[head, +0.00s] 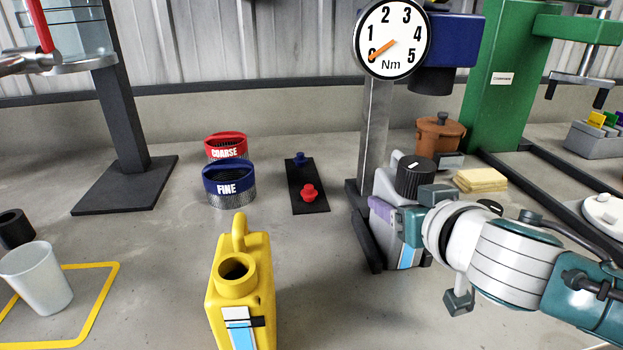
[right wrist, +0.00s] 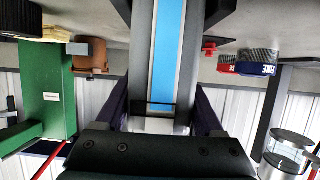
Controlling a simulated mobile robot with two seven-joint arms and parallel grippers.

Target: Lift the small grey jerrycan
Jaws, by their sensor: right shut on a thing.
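The small grey jerrycan (head: 381,218) has a black ribbed cap (head: 413,178) and a blue-striped label, and is upright beside the gauge's post. My right gripper (head: 403,222) comes in from the right and is shut on it, hiding part of its front. In the right wrist view, which is upside down, the grey jerrycan (right wrist: 180,45) fills the gap between the fingers. I cannot tell whether its base touches the floor. My left gripper is not in view.
A yellow jerrycan (head: 240,285) stands at the front centre. The gauge's post (head: 375,130) is close behind the grey can. COARSE (head: 227,146) and FINE (head: 230,186) sieves and a dark strip (head: 313,204) with two knobs are to the left. Yellow pads (head: 481,180) lie at right.

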